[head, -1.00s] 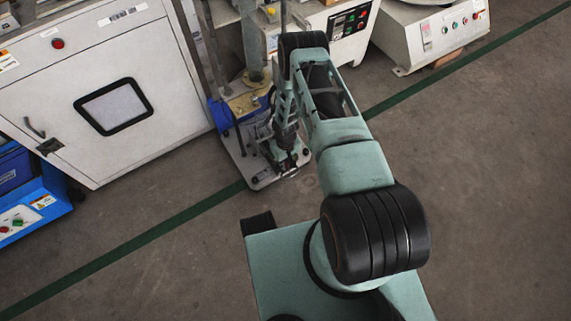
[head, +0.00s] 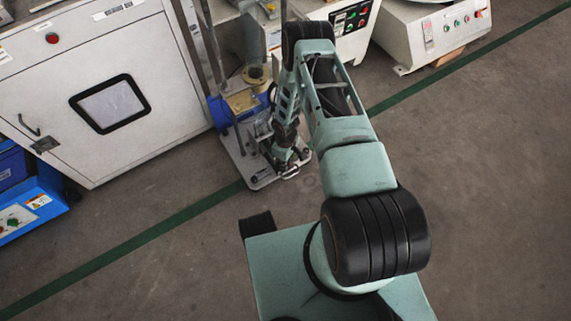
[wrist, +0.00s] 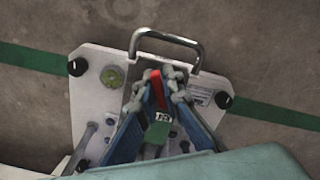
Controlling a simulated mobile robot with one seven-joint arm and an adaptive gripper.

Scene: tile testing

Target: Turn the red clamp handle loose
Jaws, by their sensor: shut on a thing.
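The red clamp handle (wrist: 158,91) shows in the wrist view as a narrow red piece between my fingers. My gripper (wrist: 163,77) is shut on it, with one blue-and-grey finger on each side. The fingers hide part of the handle and most of the clamp beneath. In the head view my gripper (head: 286,164) is low over the front of the machine's base plate, and the handle cannot be made out there.
The light base plate (wrist: 88,62) has a metal loop handle (wrist: 168,36) at its edge and dark knobs at two corners. A white cabinet (head: 150,125) stands left of the machine. The floor in front is clear, crossed by a green line (head: 135,246).

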